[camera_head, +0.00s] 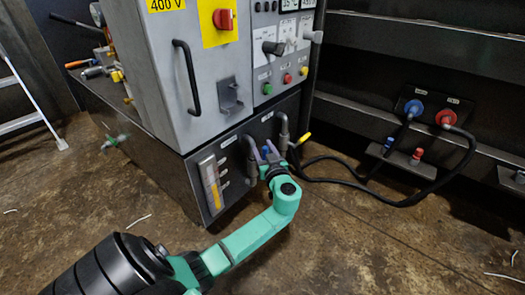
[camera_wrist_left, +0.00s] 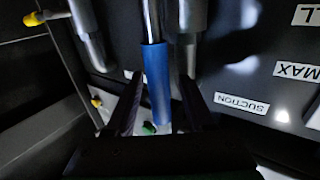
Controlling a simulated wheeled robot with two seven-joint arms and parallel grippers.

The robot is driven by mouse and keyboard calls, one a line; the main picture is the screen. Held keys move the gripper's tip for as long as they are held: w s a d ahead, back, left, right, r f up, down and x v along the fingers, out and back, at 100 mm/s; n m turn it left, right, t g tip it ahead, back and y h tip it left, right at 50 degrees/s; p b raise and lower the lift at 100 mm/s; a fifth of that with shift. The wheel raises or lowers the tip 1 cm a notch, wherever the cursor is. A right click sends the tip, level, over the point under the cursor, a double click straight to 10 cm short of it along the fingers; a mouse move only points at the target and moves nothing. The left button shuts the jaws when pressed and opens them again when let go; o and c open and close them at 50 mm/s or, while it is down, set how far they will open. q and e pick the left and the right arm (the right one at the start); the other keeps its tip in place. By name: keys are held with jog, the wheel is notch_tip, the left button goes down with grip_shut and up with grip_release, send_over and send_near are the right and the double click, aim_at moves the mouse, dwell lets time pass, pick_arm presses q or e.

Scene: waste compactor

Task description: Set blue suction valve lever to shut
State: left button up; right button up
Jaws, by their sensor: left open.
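The blue suction valve lever (camera_wrist_left: 157,85) is a blue sleeve on a bright metal rod. In the left wrist view it lies between the two dark fingers of my left gripper (camera_wrist_left: 158,112), which stand apart on either side of it. A gap shows on the finger sides, and I cannot tell whether either finger touches it. In the head view my left gripper (camera_head: 268,156) is at the low front panel, between two grey pipes, and mostly hides the lever. A SUCTION label (camera_wrist_left: 241,103) is to the right of the lever. My right gripper is not in view.
Grey pipes (camera_head: 252,158) (camera_head: 283,135) flank the gripper closely. A yellow-handled lever (camera_head: 304,138) is just right of it, and a level gauge (camera_head: 210,183) is to the left. Black hoses (camera_head: 340,180) run right to blue and red couplings (camera_head: 446,117). The floor in front is open.

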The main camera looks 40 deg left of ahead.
pick_arm(q)
grip_shut()
dwell(1.4)
